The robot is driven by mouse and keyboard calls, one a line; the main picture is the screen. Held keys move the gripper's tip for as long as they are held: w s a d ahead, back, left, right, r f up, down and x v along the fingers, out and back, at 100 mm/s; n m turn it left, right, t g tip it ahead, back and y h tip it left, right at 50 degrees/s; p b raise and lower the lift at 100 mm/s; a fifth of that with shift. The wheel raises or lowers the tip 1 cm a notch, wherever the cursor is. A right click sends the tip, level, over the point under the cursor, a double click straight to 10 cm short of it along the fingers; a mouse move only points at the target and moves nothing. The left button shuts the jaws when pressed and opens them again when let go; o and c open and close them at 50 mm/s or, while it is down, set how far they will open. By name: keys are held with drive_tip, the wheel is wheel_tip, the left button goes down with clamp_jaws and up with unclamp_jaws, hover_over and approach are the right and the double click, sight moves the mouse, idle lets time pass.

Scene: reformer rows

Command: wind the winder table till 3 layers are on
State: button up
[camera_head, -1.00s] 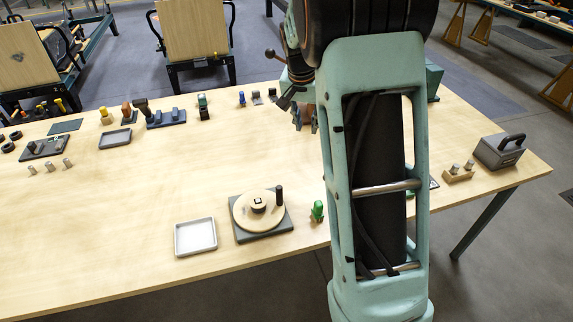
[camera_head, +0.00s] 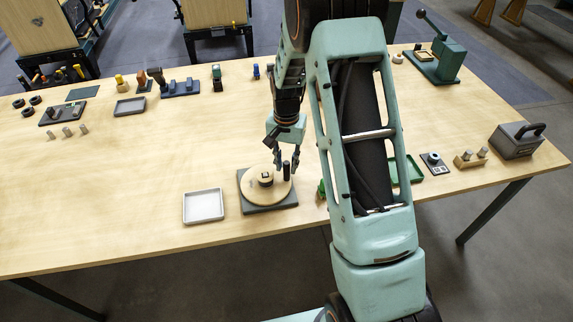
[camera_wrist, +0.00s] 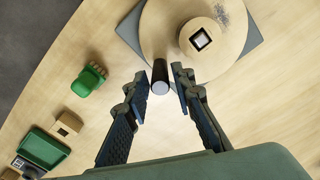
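The winder table is a round pale wooden disc (camera_head: 250,186) on a grey square base (camera_head: 268,208) near the table's front edge. A small wooden hub with a square centre (camera_wrist: 200,38) sits on the disc; a faint grey patch shows beside it in the wrist view. A dark upright crank handle (camera_wrist: 160,80) stands near the disc's rim. My gripper (camera_wrist: 160,76) is open over the rim, with one finger either side of the handle. Gaps seem to show between fingers and handle; contact is hard to judge. I cannot make out any wound layers.
A white tray (camera_head: 203,207) lies left of the winder. A green object (camera_wrist: 88,82) stands right of it, partly behind my arm in the head view. A green tray (camera_wrist: 42,149), a wooden block (camera_wrist: 68,123) and a grey toolbox (camera_head: 516,140) are farther right.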

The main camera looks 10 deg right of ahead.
drive_tip(key=shift+f, duration=0.6)
clamp_jaws()
drive_tip(key=shift+w+d+n, duration=0.1)
drive_tip(key=shift+w+n, duration=0.15)
drive_tip(key=shift+n, duration=0.05)
